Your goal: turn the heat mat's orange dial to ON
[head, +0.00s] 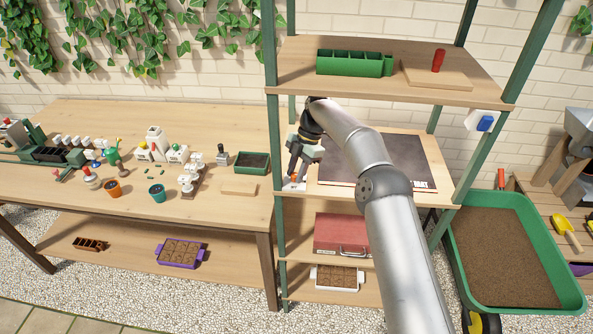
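The heat mat (390,155) is a dark grey sheet with a red edge, lying flat on the middle shelf of the green-posted rack. A small white panel (298,187) shows at the shelf's left end, with orange patches just above it. I cannot tell whether these are the dial or part of the gripper, and the dial's setting is not readable. My gripper (297,175) points down over this panel, left of the mat. Its fingers are small and partly overlapped by the arm, so their opening and any contact are unclear.
A green planter (355,63) and a board with a red cylinder (438,60) sit on the shelf above. The rack's green front-left post (276,150) stands close to my gripper. A red toolbox (341,234) is below. The potting table (225,205) is at left.

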